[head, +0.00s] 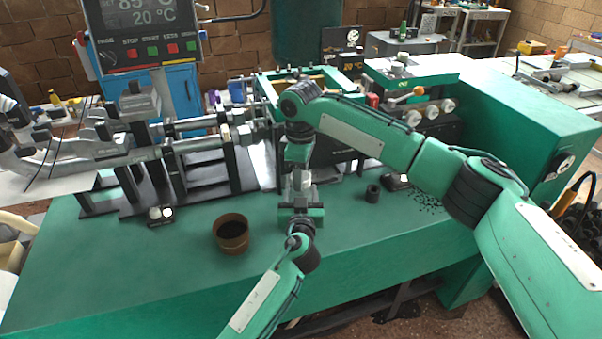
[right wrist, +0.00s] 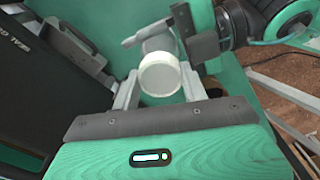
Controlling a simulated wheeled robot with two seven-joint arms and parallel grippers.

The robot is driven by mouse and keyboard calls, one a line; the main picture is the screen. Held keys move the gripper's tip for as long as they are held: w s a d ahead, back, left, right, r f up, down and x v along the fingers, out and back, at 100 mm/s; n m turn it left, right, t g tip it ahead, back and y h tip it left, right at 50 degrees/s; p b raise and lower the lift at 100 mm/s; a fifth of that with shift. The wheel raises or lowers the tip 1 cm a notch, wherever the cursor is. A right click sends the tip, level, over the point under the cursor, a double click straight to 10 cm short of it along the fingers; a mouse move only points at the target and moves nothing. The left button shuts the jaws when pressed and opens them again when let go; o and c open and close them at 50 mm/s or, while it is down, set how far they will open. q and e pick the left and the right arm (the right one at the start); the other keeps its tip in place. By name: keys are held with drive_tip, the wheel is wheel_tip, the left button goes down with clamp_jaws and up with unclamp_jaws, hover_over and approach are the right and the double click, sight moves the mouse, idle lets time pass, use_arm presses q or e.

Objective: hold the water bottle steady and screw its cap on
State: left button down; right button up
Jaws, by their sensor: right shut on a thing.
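The water bottle (head: 302,188) is a small pale shape between my two grippers over the green bench, mostly hidden by them. My right gripper (head: 299,174) points straight down from above and is shut on the white round cap (right wrist: 160,74), whose flat face shows between the fingers in the right wrist view. My left gripper (head: 301,203) reaches in from below, and its fingers sit around the bottle under the cap. Part of it also shows in the right wrist view (right wrist: 203,46). I cannot tell how far the cap sits on the bottle's neck.
A brown cup with dark contents (head: 231,234) stands left of my left gripper. A small black cylinder (head: 373,193) stands to the right, near dark granules. A dark rack (head: 195,175) is behind on the left. The bench front is clear.

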drive_tip(key=o, duration=1.1)
drive_tip(key=shift+o, duration=0.2)
wheel_tip(320, 180, up, 12)
use_arm(q)
drive_tip(key=shift+c, duration=2.2)
unclamp_jaws()
